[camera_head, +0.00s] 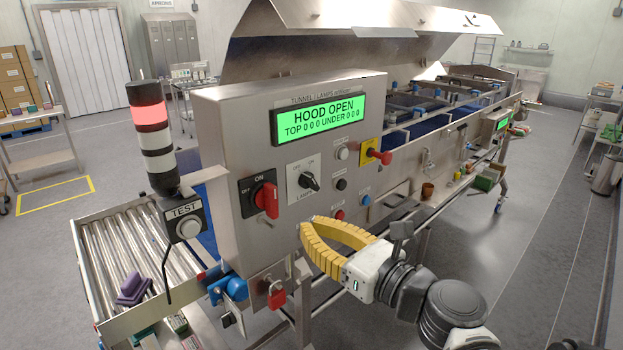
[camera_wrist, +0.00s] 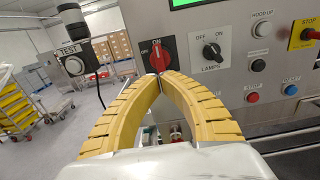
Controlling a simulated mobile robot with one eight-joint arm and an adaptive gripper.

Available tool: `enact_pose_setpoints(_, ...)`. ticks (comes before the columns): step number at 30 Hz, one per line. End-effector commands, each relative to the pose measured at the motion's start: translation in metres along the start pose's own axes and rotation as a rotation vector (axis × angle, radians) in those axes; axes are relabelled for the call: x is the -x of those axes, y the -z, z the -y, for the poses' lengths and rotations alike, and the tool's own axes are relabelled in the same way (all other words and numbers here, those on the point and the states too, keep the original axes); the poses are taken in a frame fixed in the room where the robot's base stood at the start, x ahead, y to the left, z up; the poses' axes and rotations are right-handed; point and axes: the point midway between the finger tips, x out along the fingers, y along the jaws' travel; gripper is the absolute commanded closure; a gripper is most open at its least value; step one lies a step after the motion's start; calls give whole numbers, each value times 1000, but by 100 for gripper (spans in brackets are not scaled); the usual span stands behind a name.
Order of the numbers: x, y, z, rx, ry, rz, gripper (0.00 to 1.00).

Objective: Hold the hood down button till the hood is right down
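The control panel (camera_head: 230,130) faces me, and its green display (camera_head: 318,118) reads HOOD OPEN, TOP 0 0 0 UNDER 0 0 0. The raised steel hood (camera_head: 300,60) stands tilted open over the tunnel. A white button (camera_head: 342,153) sits above a black button (camera_head: 341,185); in the wrist view the white button (camera_wrist: 261,29) is labelled HOOD UP. The black button (camera_wrist: 258,65) is below it, its label too small to read. My gripper (camera_head: 305,226) has its yellow fingertips together, empty, before the panel's lower part. In the wrist view the fingertips (camera_wrist: 163,74) lie left of the black button.
Nearby are the red ON/OFF switch (camera_head: 267,199), the lamps switch (camera_head: 309,181), a red button (camera_head: 340,215), a blue button (camera_head: 366,200) and a red stop knob on yellow (camera_head: 376,153). A TEST box (camera_head: 186,222) and signal tower (camera_head: 153,135), lit red, stand left.

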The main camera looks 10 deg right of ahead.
Motion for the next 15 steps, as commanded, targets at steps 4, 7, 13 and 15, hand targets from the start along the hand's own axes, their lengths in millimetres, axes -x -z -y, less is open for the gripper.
enact_pose_setpoints(4, -1, 1, 2, 15, 4, -4, 100)
enact_pose_setpoints(7, -5, 5, 15, 107, 31, -31, 100)
enact_pose_setpoints(13, -22, 30, 83, 599, 137, -192, 100)
enact_pose_setpoints(15, -27, 40, 115, 828, 171, -275, 100)
